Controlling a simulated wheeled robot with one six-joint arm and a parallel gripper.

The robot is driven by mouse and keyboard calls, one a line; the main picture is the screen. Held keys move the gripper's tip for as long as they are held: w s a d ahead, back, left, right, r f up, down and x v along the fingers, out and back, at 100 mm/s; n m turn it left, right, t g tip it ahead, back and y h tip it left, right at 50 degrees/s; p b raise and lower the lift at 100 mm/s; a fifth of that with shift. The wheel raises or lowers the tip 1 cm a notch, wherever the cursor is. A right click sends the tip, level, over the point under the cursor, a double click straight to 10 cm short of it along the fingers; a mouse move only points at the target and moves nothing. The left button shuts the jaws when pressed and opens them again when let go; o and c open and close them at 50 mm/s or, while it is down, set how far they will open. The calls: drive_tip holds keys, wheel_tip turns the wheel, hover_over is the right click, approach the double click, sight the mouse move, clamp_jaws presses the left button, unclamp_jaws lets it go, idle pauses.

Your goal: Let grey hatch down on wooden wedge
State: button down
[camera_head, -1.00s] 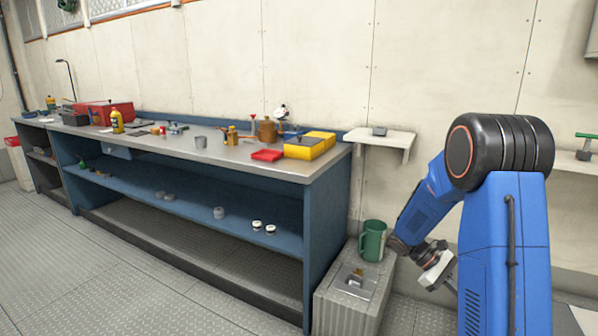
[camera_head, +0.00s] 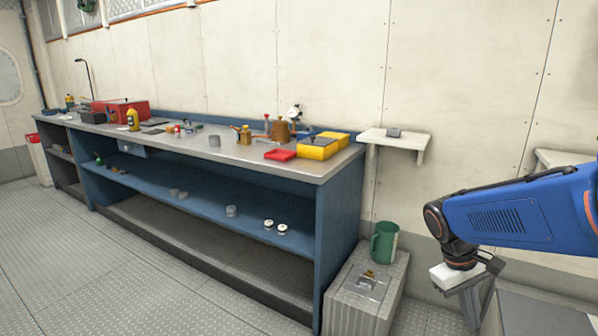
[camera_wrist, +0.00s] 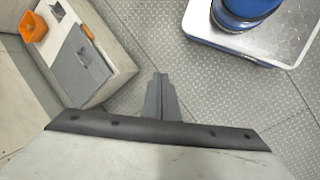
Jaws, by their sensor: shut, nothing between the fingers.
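A grey hatch (camera_wrist: 75,79) with a dark recess or handle lies on a cream locker at the upper left of the wrist view. A grey panel at the lower right edge of the head view (camera_head: 555,322) seems to be the same hatch, mostly cut off. A small orange piece (camera_wrist: 88,32) sits at the hatch's edge; I cannot tell whether it is the wooden wedge. My gripper (camera_wrist: 158,78) is shut and empty, above bare floor beside the locker. It also shows in the head view (camera_head: 474,312), pointing down, apart from the hatch.
An orange container (camera_wrist: 33,27) stands by the hatch. A second grey locker (camera_head: 340,305) bears a green jug (camera_head: 384,242) and a metal plate with a small brownish piece. A blue workbench (camera_head: 340,215) fills the left. A wall shelf (camera_head: 408,145) is above.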

drive_tip(key=s+a+r+m+t+y, duration=0.2)
drive_tip(key=s+a+t, duration=0.4)
drive_tip(key=s+a, duration=0.3)
wheel_tip(320, 180, up, 2)
drive_tip(key=shift+a+r+t+y, duration=0.1)
drive_tip(key=shift+a+t+y, duration=0.2)
drive_tip(key=shift+a+y, duration=0.45)
drive_tip(key=c, duration=1.9)
unclamp_jaws()
drive_tip(key=shift+s+a, duration=0.1)
drive_tip(key=shift+s, duration=0.15)
